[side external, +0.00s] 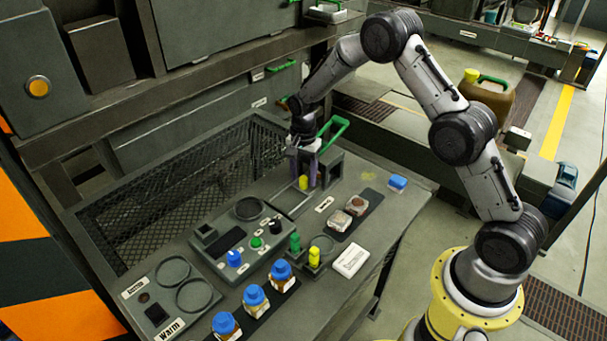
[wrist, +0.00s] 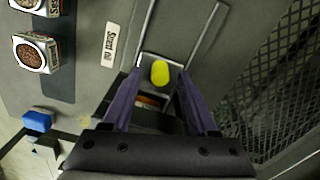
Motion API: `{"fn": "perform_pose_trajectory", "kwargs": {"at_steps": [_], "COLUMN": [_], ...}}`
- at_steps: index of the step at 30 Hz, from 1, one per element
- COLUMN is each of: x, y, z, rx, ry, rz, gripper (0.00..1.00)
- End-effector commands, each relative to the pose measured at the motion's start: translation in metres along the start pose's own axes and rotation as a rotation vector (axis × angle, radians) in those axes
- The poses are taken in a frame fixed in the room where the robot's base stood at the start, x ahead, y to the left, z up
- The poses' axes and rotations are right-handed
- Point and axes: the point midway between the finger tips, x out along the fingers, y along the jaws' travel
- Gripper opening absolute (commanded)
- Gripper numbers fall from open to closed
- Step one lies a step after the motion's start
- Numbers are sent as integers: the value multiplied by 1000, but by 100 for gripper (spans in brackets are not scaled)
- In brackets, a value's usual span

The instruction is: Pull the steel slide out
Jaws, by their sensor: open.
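The steel slide (wrist: 149,65) is a grey plate with a yellow knob (wrist: 160,72), lying between two thin rails at the mouth of a dark box. In the side view the yellow knob (side external: 303,183) shows just at the box's front. My gripper (wrist: 160,80) is open, its purple fingers on either side of the knob, with gaps visible between knob and fingers. In the side view my gripper (side external: 307,178) points down at the box (side external: 329,168). A strip of orange shows inside the box in the wrist view. Part of the slide is hidden inside it.
A green handle (side external: 333,131) rises behind the box. Two square tins (side external: 347,213) sit on a dark strip nearby, and a blue-topped item (side external: 398,183) stands at the right. Blue-capped jars (side external: 255,296) line the front. A mesh guard (side external: 165,200) stands along the back.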

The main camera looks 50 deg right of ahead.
Motion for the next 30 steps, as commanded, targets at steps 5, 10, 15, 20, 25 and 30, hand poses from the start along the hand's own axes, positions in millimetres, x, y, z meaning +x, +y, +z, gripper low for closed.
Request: {"fn": "perform_pose_trajectory", "kwargs": {"at_steps": [5, 10, 15, 20, 25, 30], "x": [0, 0, 0, 0, 0, -1], "y": [0, 0, 0, 0, 0, 0], "z": [0, 0, 0, 0, 0, 0], "rx": [0, 0, 0, 0, 0, 0], "ry": [0, 0, 0, 0, 0, 0], "rz": [1, 1, 1, 1, 1, 1], "gripper": [52, 21, 0, 0, 0, 0]}}
